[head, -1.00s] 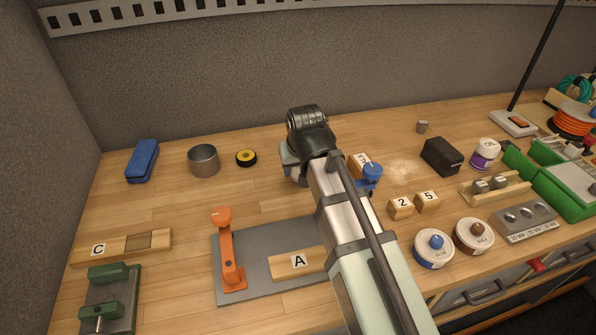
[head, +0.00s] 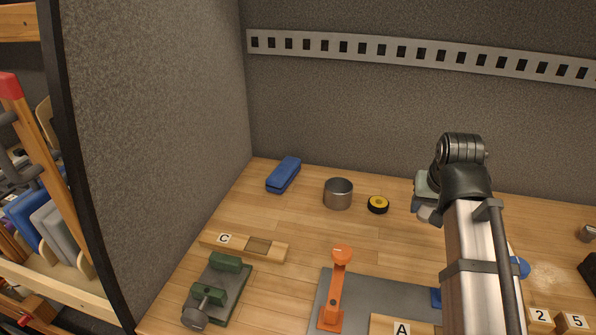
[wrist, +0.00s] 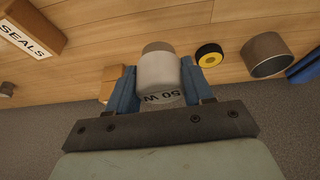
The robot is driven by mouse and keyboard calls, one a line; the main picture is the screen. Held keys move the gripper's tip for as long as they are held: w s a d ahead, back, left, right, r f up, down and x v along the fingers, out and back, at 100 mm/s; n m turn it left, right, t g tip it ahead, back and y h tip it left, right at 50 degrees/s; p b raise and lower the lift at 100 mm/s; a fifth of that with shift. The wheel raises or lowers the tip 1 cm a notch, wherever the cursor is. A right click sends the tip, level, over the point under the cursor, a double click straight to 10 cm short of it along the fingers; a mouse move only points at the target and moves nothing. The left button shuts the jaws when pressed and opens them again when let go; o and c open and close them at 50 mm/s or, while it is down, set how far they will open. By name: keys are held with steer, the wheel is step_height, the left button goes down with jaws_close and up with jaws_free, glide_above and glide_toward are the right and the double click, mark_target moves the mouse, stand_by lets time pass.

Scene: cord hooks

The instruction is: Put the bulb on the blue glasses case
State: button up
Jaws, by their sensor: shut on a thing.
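The bulb (wrist: 160,72) is a pale, rounded cylinder marked "50 W" in the wrist view. My gripper (wrist: 158,66) is shut on it, with a blue finger on each side. The blue glasses case (head: 283,174) lies flat and closed at the back left of the bench. Its edge also shows at the right of the wrist view (wrist: 306,66). My gripper is well to the right of the case.
A metal cup (head: 338,194) and a yellow-black tape roll (head: 378,204) stand between the case and my gripper. A tray marked C (head: 243,246), a green vise (head: 217,290) and an orange clamp (head: 337,290) are nearer the front. Bare wood surrounds the case's front.

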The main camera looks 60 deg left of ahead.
steer(key=s+a+n, duration=0.2)
steer(key=s+a, duration=0.5)
steer(key=a, duration=0.2)
step_height(320, 180, up, 4)
steer(key=n+g+y, duration=0.1)
steer(key=n+g, duration=0.1)
steer(key=n, duration=0.3)
glide_above(283, 165)
steer(key=d, duration=0.2)
steer(key=f, duration=0.9)
steer(key=shift+s+a, duration=0.1)
steer(key=shift+s, duration=0.2)
steer(key=shift+f, duration=0.2)
steer(key=o, duration=1.1)
steer(key=shift+r, duration=0.15)
